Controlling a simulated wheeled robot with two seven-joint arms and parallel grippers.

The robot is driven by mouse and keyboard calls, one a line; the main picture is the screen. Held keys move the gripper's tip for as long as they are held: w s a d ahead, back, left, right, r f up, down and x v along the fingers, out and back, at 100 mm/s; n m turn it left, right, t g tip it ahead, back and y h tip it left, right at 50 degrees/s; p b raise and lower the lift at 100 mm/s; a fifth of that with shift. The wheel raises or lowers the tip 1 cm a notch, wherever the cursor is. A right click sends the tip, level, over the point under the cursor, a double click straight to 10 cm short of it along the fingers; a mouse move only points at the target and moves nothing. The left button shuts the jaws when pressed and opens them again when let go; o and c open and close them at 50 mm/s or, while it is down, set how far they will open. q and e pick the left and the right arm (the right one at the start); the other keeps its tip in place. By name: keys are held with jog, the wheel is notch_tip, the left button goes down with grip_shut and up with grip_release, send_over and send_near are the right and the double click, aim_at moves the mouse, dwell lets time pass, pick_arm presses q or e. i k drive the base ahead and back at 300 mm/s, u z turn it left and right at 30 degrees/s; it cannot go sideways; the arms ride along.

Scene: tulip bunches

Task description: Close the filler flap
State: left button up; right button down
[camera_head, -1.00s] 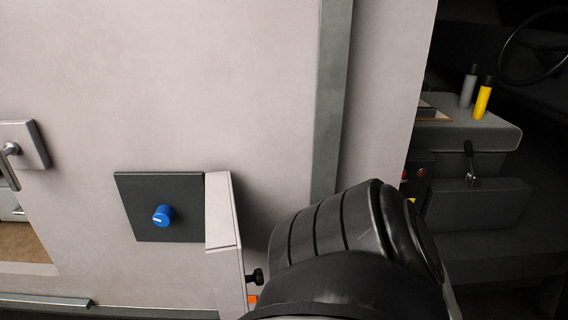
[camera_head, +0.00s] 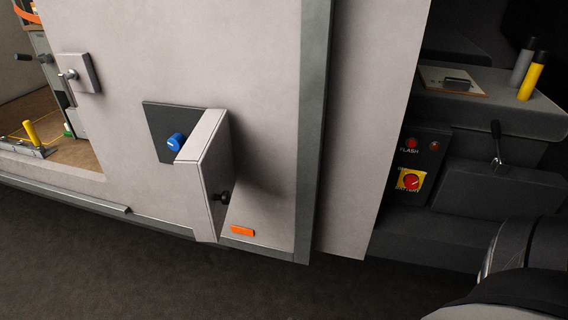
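The filler flap (camera_head: 217,175) is a pale panel that stands open, sticking out from the vehicle's side wall. It is attached at the right of a dark square recess (camera_head: 158,122). A blue filler cap (camera_head: 177,142) shows in the recess, partly behind the flap's edge. A small black knob (camera_head: 222,197) sits on the flap's right face. Neither gripper is in view. Part of my own arm shows at the lower right corner, well apart from the flap.
A silver door handle (camera_head: 70,75) is on the wall to the left, beside an open doorway. An orange marker (camera_head: 242,231) sits low below the flap. Dark floor in front is clear.

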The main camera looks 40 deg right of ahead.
aim_at(204, 166)
jog(key=z, duration=0.8)
jog(key=i, duration=1)
jog(key=k, duration=1)
jog(key=u, duration=0.3)
jog(key=i, duration=0.9)
jog(key=z, duration=0.7)
